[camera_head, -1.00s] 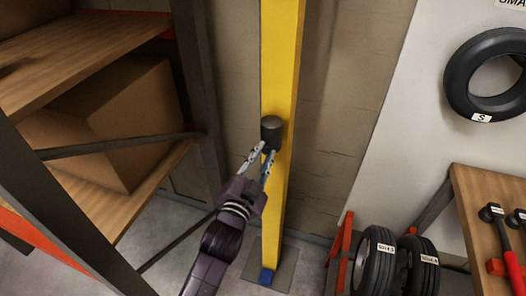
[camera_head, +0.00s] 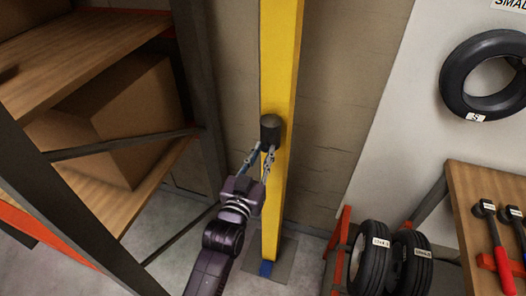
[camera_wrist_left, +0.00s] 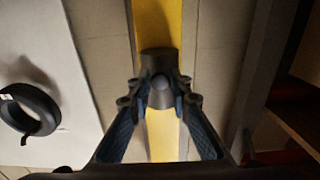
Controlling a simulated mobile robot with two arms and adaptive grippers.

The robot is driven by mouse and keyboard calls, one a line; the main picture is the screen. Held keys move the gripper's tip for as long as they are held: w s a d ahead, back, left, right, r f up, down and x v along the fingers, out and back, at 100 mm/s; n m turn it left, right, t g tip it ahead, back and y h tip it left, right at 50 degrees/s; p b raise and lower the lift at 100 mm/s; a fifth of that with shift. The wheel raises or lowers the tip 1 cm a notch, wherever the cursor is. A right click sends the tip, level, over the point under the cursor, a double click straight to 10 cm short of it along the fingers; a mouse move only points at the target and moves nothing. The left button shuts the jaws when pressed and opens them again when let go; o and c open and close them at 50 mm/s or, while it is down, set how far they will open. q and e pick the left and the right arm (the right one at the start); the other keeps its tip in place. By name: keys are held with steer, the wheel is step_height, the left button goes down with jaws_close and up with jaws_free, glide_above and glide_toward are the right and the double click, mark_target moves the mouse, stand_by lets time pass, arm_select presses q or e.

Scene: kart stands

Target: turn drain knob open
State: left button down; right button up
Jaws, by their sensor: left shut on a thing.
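The drain knob (camera_head: 271,128) is a dark grey, round knob on the front of a yellow post (camera_head: 282,60). My left gripper (camera_head: 262,149) reaches up to it from below, with its fingertips at the knob's lower part. In the left wrist view the fingers of my left gripper (camera_wrist_left: 161,100) stand on both sides of the knob (camera_wrist_left: 160,64) and are shut on it. The knob's far side is hidden. My right gripper is in neither view.
A shelf rack with a cardboard box (camera_head: 128,122) stands close on the left. Another tire (camera_head: 487,75) hangs on a white panel.

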arm_select(q)
steer(key=shift+f, duration=0.1)
stand_by(0.3)
steer(key=c, duration=1.8)
jaws_free()
steer(key=v, duration=1.2)
